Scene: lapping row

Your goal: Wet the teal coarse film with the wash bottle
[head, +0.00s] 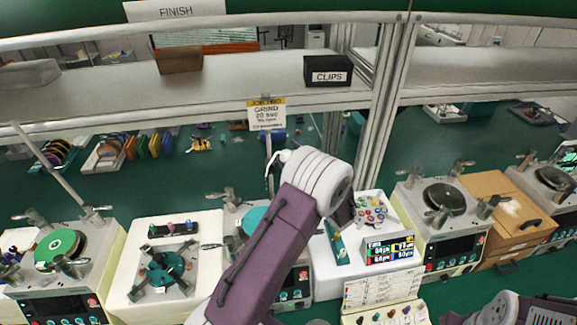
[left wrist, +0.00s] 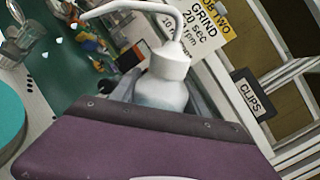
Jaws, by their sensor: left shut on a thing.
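My left gripper (left wrist: 165,98) is shut on the white wash bottle (left wrist: 163,68), seen in the left wrist view with its cap and bent spout. In the head view only the bottle's white spout (head: 279,159) shows beside my wrist; the body is hidden. The teal coarse film (head: 254,220) is a round disc on the middle lapping machine, partly covered by my left arm. Its edge also shows at the left of the left wrist view (left wrist: 9,122). The spout points toward the film's side, apart from it.
A green disc (head: 61,246) sits on the left machine, a teal fixture (head: 165,268) on the white unit beside it. A white unit with a display (head: 389,250) and a dark-plated machine (head: 444,197) stand right. A metal post (head: 381,112) and shelf (head: 110,91) rise behind.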

